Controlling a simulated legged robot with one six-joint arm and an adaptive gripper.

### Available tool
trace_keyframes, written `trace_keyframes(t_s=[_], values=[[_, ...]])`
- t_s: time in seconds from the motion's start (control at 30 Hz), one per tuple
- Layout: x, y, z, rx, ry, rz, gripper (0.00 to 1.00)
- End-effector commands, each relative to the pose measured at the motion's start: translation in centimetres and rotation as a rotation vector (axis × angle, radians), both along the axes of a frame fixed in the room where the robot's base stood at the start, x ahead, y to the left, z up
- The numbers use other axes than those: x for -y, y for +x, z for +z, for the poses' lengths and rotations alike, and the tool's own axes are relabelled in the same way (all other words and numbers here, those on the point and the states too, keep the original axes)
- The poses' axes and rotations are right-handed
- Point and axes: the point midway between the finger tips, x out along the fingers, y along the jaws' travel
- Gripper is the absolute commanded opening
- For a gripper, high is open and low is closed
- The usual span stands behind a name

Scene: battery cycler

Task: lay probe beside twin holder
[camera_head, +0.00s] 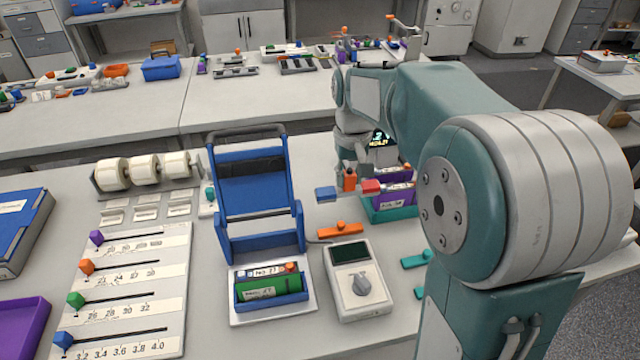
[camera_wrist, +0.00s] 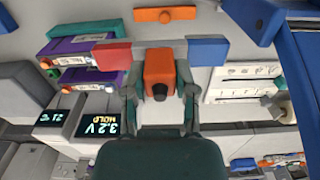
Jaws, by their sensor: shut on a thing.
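The probe is an orange block (camera_head: 349,181) with a red end piece (camera_head: 371,187) and a blue end piece (camera_head: 326,194). My gripper (camera_wrist: 160,92) is shut on the orange block, which it holds between its fingers. In the wrist view the red piece (camera_wrist: 112,54) is left of the orange block (camera_wrist: 160,66) and the blue piece (camera_wrist: 208,51) right. The head view partly hides my fingers.
A blue stand (camera_head: 253,195) with a green cell (camera_head: 270,288) is left of the probe. An orange bar (camera_head: 340,230) and a white meter (camera_head: 357,280) lie in front. Small teal pieces (camera_head: 416,260) lie right of the meter. A lit display (camera_wrist: 98,124) shows 3.2 V.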

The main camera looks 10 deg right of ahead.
Motion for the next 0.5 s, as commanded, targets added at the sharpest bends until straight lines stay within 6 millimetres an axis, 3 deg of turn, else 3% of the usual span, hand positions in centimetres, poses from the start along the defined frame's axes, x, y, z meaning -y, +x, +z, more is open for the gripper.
trace_keyframes(t_s=[0.17, 0.5], values=[[-0.5, 2.3, -1.2, -0.003, -0.002, 0.000, 0.00], [-1.4, 9.0, -4.2, -0.002, -0.002, 0.001, 0.00]])
